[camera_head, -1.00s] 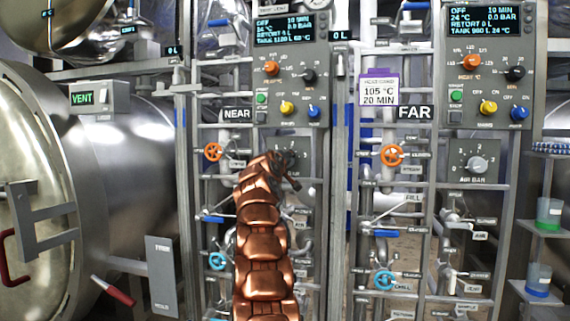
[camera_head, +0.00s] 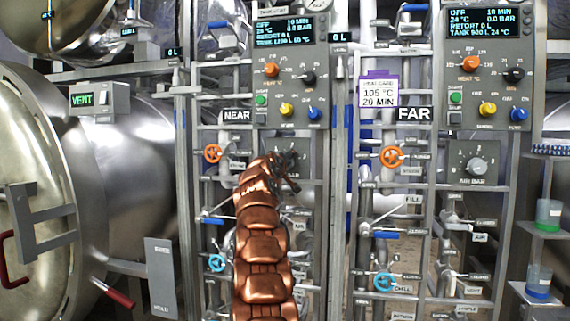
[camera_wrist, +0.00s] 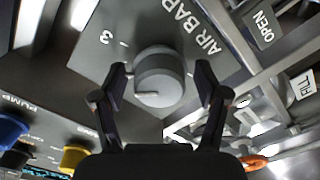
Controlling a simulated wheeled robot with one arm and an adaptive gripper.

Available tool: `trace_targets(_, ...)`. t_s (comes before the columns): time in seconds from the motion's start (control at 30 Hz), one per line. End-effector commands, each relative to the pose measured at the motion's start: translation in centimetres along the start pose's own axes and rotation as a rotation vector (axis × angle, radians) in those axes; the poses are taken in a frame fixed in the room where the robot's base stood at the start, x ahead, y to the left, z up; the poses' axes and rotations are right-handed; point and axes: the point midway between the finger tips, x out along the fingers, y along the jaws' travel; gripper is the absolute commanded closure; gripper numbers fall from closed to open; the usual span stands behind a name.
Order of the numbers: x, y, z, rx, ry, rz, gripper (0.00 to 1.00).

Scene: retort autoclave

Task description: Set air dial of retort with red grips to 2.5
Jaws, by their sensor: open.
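The grey air dial (camera_wrist: 160,70) sits on a plate marked AIR BAR in the wrist view. Its pale pointer line is visible, but most scale numbers are hidden; a 3 shows up and to the left of the knob. My gripper (camera_wrist: 160,80) is open, with one finger on each side of the knob; I cannot tell whether they touch it. In the head view my gripper (camera_head: 288,170) is in front of the NEAR panel's dial plate (camera_head: 314,150) and hides the knob. Red grips (camera_head: 119,297) show on the large retort at left.
The FAR panel has its own air dial (camera_head: 477,165). Orange handwheels (camera_head: 392,157), blue handwheels (camera_head: 384,281) and pipes crowd the racks. Blue (camera_wrist: 10,130) and yellow (camera_wrist: 76,157) knobs lie close to my gripper in the wrist view. The NEAR display (camera_head: 284,31) is above.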

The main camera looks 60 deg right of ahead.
Motion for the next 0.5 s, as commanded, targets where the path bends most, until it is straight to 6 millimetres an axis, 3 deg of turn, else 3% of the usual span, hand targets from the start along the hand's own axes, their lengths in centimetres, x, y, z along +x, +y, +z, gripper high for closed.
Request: trace_targets(0.5,-1.4,0.6,0.0,0.002,-0.008,0.012,0.27)
